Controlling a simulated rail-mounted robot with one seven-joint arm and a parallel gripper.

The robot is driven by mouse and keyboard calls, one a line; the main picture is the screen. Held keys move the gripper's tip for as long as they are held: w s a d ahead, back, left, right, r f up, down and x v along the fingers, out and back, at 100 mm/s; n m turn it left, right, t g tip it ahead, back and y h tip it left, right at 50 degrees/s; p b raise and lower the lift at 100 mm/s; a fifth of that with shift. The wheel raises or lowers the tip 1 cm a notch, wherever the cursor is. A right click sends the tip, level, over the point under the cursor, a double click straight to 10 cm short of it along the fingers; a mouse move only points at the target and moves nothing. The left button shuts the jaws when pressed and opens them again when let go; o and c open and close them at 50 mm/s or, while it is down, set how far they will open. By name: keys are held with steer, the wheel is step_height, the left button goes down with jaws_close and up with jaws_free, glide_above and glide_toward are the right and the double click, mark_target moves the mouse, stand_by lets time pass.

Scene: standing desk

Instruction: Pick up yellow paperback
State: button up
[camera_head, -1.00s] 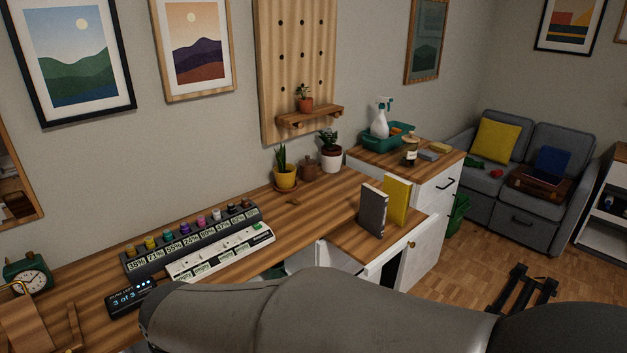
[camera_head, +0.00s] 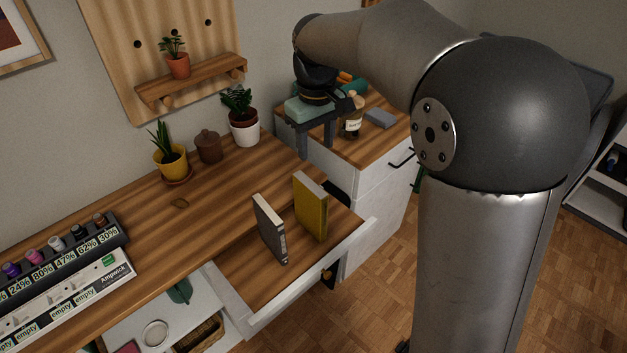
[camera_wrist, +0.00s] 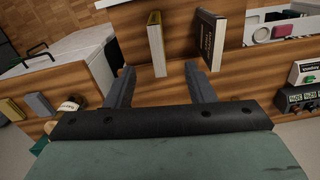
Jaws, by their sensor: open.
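The yellow paperback (camera_head: 311,208) stands upright in the open wooden-bottomed drawer (camera_head: 262,290), its spine and cover showing in the head view. A dark grey book (camera_head: 269,230) stands upright just left of it, with a gap between them. My gripper (camera_head: 316,145) is open and empty, fingers pointing down, above the back right of the desk and apart from both books. In the wrist view the yellow paperback (camera_wrist: 156,46) shows beyond and between the open fingertips (camera_wrist: 160,70), and the dark book (camera_wrist: 208,40) is to its right.
Potted plants (camera_head: 170,155) and a brown jar (camera_head: 208,146) stand along the desk's back. A white cabinet (camera_head: 375,200) with a bottle (camera_head: 352,118) and a grey block (camera_head: 380,118) is at right. A label-display rack (camera_head: 60,280) is at left.

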steer(key=w, duration=0.2)
steer(key=p, duration=0.1)
glide_toward(310, 184)
steer(key=f, duration=0.5)
steer(key=shift+s+f, duration=0.15)
steer(key=shift+s, duration=0.2)
steer(key=shift+w+f+p, duration=0.2)
steer(key=shift+f+p, duration=0.3)
steer(key=shift+f, duration=0.95)
steer(key=shift+w+f+p, duration=0.15)
steer(key=shift+f+p, duration=0.35)
steer(key=shift+f, duration=0.95)
jaws_close()
